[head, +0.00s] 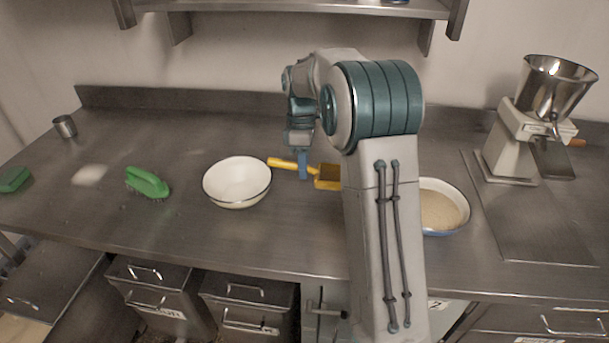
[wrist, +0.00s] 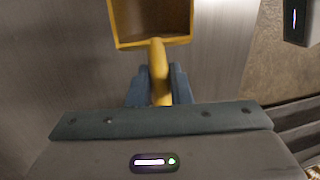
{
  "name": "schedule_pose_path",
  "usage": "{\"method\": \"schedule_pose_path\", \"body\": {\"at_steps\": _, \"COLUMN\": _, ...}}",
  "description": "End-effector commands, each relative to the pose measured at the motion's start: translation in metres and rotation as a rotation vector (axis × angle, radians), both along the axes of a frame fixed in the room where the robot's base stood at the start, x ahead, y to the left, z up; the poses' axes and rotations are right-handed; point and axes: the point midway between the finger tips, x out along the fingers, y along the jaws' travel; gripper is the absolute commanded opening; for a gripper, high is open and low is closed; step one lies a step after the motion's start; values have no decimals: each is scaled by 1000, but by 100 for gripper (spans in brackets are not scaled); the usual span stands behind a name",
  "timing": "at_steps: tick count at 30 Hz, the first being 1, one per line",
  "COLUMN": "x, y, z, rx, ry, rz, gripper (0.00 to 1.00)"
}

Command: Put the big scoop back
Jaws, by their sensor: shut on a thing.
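A yellow scoop (head: 328,177) is held by its handle in my gripper (head: 303,165) over the middle of the steel counter. The handle points left and the scoop's square pan points right, partly behind my arm. In the wrist view the pan of the scoop (wrist: 152,22) is at the top and looks empty. My gripper (wrist: 160,88) is shut on the handle there, one finger on each side. Whether the scoop touches the counter or hangs just above it, I cannot tell.
A white bowl (head: 237,183) stands left of the scoop. A pan of tan grainy stuff (head: 441,206) is partly hidden behind my arm. A green brush (head: 147,182), a metal cup (head: 65,126) and a green sponge (head: 14,179) lie left. A mill (head: 535,125) stands right. A shelf (head: 290,8) hangs above.

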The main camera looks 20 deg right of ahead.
Motion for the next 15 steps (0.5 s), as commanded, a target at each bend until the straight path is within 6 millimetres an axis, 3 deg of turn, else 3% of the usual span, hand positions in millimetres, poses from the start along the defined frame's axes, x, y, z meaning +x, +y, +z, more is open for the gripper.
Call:
{"method": "schedule_pose_path", "body": {"at_steps": 7, "x": -1, "y": 1, "z": -33, "rx": 0, "ry": 3, "rz": 1, "gripper": 0}}
{"method": "schedule_pose_path", "body": {"at_steps": 15, "x": 0, "y": 1, "z": -37, "rx": 0, "ry": 0, "rz": 1, "gripper": 0}}
